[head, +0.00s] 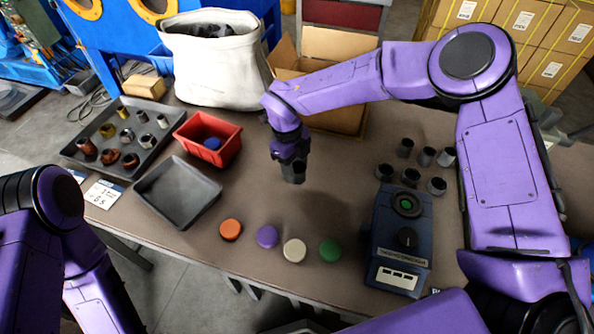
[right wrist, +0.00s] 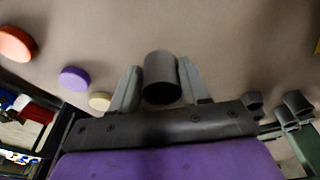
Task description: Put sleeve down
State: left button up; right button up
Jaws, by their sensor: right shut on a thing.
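A dark grey sleeve (head: 293,173) hangs below my right gripper (head: 290,160) over the middle of the table in the head view. The right wrist view shows the sleeve (right wrist: 160,77) as a hollow cylinder between the two fingers of my right gripper (right wrist: 160,85), which is shut on it. The sleeve seems to be above the table; the exact gap cannot be told. Several similar grey sleeves (head: 426,156) stand at the right of the table. My left arm shows at the lower left of the head view, but its gripper is not in view.
Orange (head: 230,230), purple (head: 267,237), cream (head: 294,251) and green (head: 330,250) discs lie along the front. A blue device (head: 402,245) stands right. An empty grey tray (head: 178,192), a red bin (head: 209,138) and a parts tray (head: 95,165) are left. A cardboard box (head: 340,121) stands behind.

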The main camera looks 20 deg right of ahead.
aim_at(295, 170)
jog(key=f, duration=0.4)
jog(key=shift+w+d, duration=0.2)
jog(key=shift+w, duration=0.1)
jog(key=shift+f, duration=0.15)
jog(key=o, duration=1.2)
jog(key=shift+o, duration=0.2)
notch_tip(295, 170, up, 12)
jog(key=w+a, duration=0.1)
jog(key=shift+w+b, duration=0.35)
jog(key=shift+b, duration=0.1)
